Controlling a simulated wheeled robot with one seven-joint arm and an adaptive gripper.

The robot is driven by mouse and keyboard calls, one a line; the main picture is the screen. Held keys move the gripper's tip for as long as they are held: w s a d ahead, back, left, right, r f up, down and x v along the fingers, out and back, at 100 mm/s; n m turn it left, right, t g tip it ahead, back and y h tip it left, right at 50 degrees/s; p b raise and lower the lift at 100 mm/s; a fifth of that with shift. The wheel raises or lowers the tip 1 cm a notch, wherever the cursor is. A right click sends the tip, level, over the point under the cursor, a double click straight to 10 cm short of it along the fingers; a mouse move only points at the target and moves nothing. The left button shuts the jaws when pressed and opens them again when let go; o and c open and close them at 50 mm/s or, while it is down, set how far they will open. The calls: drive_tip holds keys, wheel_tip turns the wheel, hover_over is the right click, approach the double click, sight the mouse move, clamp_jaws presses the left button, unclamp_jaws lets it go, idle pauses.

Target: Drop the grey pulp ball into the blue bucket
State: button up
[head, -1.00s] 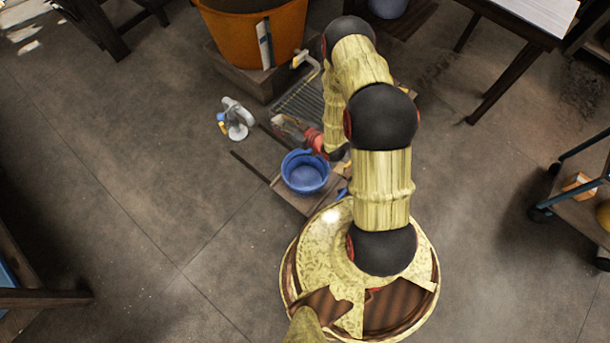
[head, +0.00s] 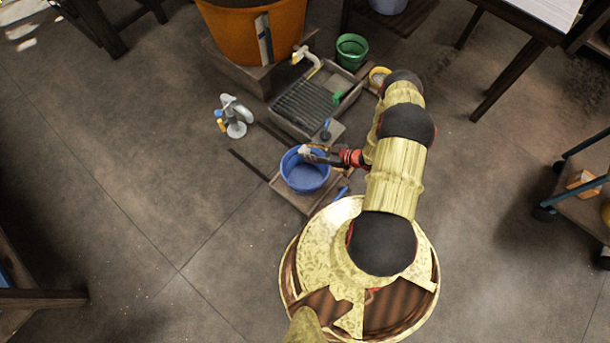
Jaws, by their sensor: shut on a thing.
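The blue bucket (head: 306,178) stands upright on a low wooden board in the middle of the head view. My gripper (head: 309,151) reaches in from the right, over the bucket's far rim. It is shut on a small pale grey lump at its tips, the grey pulp ball (head: 304,150). The ball appears over the upper part of the bucket's opening. Its exact height above the rim cannot be told. The visible inside of the bucket is plain blue.
A slatted grey rack (head: 304,104) lies behind the bucket, with a green bucket (head: 351,51) beyond it. A large orange tub (head: 255,30) stands at the back. A grey-white stand (head: 235,117) is to the left.

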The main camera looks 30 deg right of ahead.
drive_tip(key=shift+f+b, duration=1.8)
drive_tip(key=shift+f, duration=1.1)
drive_tip(key=o, duration=1.3)
drive_tip(key=shift+c, duration=0.2)
drive_tip(key=v, duration=1.2)
